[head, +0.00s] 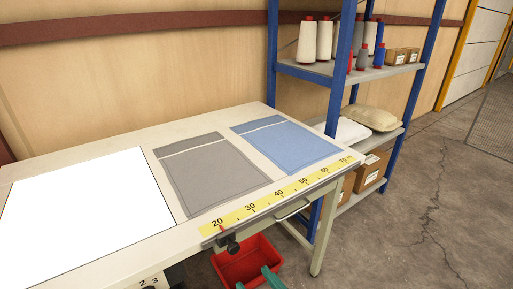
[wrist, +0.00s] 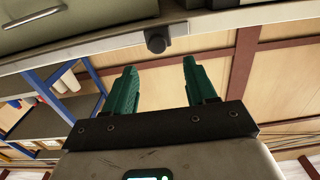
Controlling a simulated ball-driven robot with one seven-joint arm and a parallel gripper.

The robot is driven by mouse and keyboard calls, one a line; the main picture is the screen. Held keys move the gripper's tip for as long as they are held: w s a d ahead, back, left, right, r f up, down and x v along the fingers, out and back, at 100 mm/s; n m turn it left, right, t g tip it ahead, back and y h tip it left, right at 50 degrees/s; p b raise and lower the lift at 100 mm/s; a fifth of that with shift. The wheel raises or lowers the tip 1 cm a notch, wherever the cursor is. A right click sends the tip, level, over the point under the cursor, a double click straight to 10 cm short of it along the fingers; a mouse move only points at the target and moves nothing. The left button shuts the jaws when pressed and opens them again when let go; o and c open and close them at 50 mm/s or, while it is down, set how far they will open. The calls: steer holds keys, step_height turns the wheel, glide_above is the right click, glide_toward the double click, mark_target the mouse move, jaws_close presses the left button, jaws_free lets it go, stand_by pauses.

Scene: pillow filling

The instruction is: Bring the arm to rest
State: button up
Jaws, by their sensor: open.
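My gripper (head: 256,282) shows only as green fingertips at the bottom edge of the head view, low in front of the table, overlapping a red bin in the picture. In the wrist view my gripper (wrist: 159,66) has its two green fingers wide apart with nothing between them. The rest of my arm is out of the head view.
A worktable (head: 100,160) holds a grey cloth panel (head: 210,172), a blue one (head: 285,143) and a yellow ruler (head: 275,203). The red bin (head: 240,265) sits below its front edge. A blue-framed shelf (head: 345,70) stands behind right. Floor (head: 420,210) at right is clear.

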steer(key=s+d+f+m+g+h+p, duration=0.25)
steer(key=s+d+f+g+h, duration=0.2)
steer(key=s+d, duration=0.45)
steer(key=s+d+f+m+g+h+p, duration=0.2)
steer(key=s+d+f+g+h+p, duration=0.25)
steer(key=d, duration=0.75)
steer(key=s+d+r+m+g+h, duration=0.1)
steer(key=s+d+g, duration=0.3)
steer(key=s, duration=0.8)
steer(key=shift+d+r+m+g, duration=0.15)
steer(key=shift+d+m+g, duration=0.25)
steer(key=shift+d+m, duration=0.5)
